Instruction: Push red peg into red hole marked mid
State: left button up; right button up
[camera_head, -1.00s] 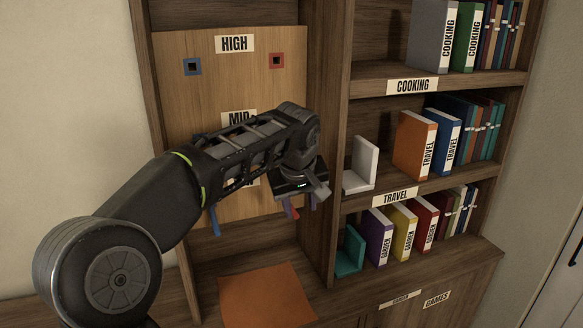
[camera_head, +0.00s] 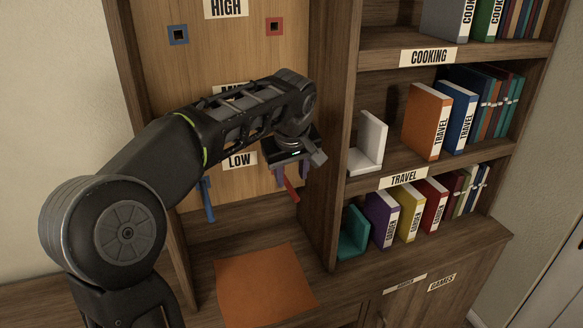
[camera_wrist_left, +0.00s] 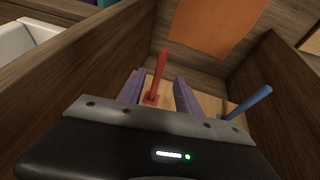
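The wooden peg board (camera_head: 215,60) stands upright in the left bay, with HIGH, MID and LOW labels. The red peg (camera_head: 291,190) sticks out from the low row on the right; in the wrist view it (camera_wrist_left: 158,75) rises from a red-rimmed hole. My left gripper (camera_head: 291,174) is at this peg. Its purple fingers (camera_wrist_left: 160,92) stand open on either side of the peg, with gaps showing. The blue peg (camera_head: 207,200) sticks out of the low row to the left; it also shows in the wrist view (camera_wrist_left: 248,103). My arm hides the red mid hole and part of the MID label (camera_head: 232,90).
Empty red (camera_head: 275,26) and blue (camera_head: 178,35) rimmed holes are in the high row. A wooden divider (camera_head: 332,130) stands close right of my gripper. Beyond it are shelves with books and a white bookend (camera_head: 370,143). An orange mat (camera_head: 264,285) lies below the board.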

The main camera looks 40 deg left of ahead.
aim_at(292, 189)
pick_arm(q)
jog(key=x, duration=0.5)
jog(key=shift+f, duration=0.15)
jog(key=shift+c, duration=0.4)
grip_shut()
